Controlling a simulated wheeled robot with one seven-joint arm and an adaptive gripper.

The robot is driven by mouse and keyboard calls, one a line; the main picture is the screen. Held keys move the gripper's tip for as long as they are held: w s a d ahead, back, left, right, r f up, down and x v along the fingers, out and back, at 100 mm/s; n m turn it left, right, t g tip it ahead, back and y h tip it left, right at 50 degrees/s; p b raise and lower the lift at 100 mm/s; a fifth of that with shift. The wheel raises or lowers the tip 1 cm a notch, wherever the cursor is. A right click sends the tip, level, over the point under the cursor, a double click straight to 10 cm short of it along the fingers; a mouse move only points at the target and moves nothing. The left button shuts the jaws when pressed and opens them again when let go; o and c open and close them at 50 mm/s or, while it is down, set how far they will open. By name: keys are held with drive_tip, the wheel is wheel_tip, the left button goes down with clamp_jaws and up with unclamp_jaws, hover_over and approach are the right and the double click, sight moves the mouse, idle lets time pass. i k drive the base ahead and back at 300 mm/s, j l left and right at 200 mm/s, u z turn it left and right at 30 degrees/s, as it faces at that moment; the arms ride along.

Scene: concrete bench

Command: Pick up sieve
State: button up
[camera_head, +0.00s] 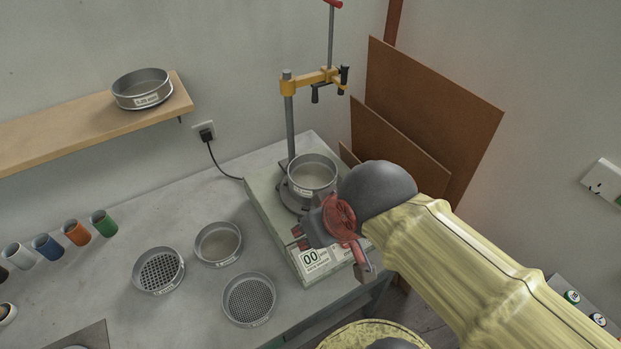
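Several round metal sieves are in view. One sieve (313,172) sits on the shaker machine, below its clamp post. Three more lie on the bench: a coarse-mesh sieve (158,270), a pan-like sieve (218,243) with a plain-looking bottom, and a mesh sieve (249,299) nearest the front. Another sieve (142,89) stands on the wooden shelf. My gripper (338,252), with red parts, is in front of the shaker's control panel, at the lower right of the sieve on it. Its fingers look apart, with nothing seen between them.
The shaker (262,199) has a tall post with a yellow clamp arm (310,81). Several coloured cups (76,233) line the bench's left side. Brown boards (433,110) lean at the wall behind my arm. The concrete bench (205,299) is bare between the sieves and cups.

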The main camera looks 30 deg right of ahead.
sight(250, 300)
drive_tip(key=k+j, duration=0.25)
drive_tip(key=j, duration=0.2)
drive_tip(key=k+j, duration=0.25)
drive_tip(key=j, duration=0.15)
drive_tip(key=k+j, duration=0.3)
drive_tip(key=j, duration=0.15)
drive_tip(key=k+j, duration=0.25)
drive_tip(key=j, duration=0.2)
